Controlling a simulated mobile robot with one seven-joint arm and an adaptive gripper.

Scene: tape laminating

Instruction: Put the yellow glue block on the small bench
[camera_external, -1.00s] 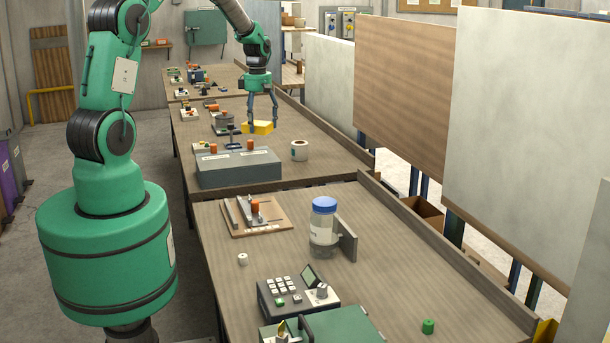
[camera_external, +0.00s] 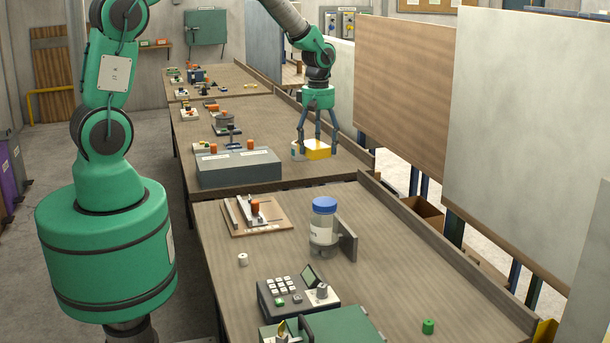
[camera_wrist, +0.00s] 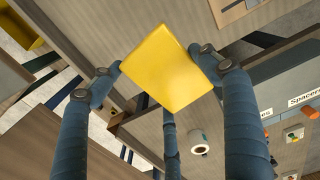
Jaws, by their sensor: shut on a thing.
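The yellow glue block (camera_external: 318,149) is held by my gripper (camera_external: 317,142), whose blue-grey fingers close around its sides. In the external view it hangs over the right front part of the middle bench (camera_external: 270,181). In the wrist view the yellow block (camera_wrist: 163,68) fills the space between the fingers of my gripper (camera_wrist: 160,66), with the bench surfaces and a gap between them beyond. A nearer bench (camera_external: 390,270) stands in front. The pictures do not show which one is called the small bench.
A white roll (camera_external: 296,151) stands close to the block, partly hidden by a finger. A long grey box (camera_external: 238,169) is to its left. The near bench holds a blue-lidded jar (camera_external: 324,225), a board with tools (camera_external: 254,218) and a keypad device (camera_external: 290,295). Tall panels line the right.

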